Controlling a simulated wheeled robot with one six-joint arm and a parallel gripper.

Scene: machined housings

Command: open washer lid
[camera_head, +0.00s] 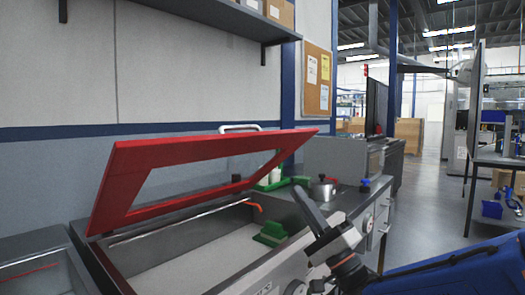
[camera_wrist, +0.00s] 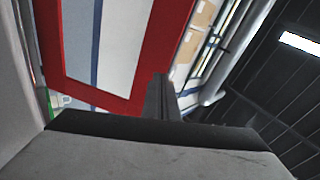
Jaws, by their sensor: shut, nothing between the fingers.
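The washer lid (camera_head: 150,150), a red frame with a clear window, stands raised and tilted above the open washer basin (camera_head: 180,255). The red lid frame also fills much of the wrist view (camera_wrist: 135,105). My gripper (camera_head: 299,193) is in front of the basin's right part, below the lid's right end. Its fingers show together in the wrist view (camera_wrist: 162,90), shut and empty, with the lid frame behind them. I cannot tell whether they touch the lid.
A green block (camera_head: 270,234) lies inside the basin. A metal pot (camera_head: 322,190) and a green tray (camera_head: 272,181) stand on the counter right of and behind the washer. A shelf (camera_head: 225,15) hangs on the wall above. Open floor (camera_head: 430,200) lies to the right.

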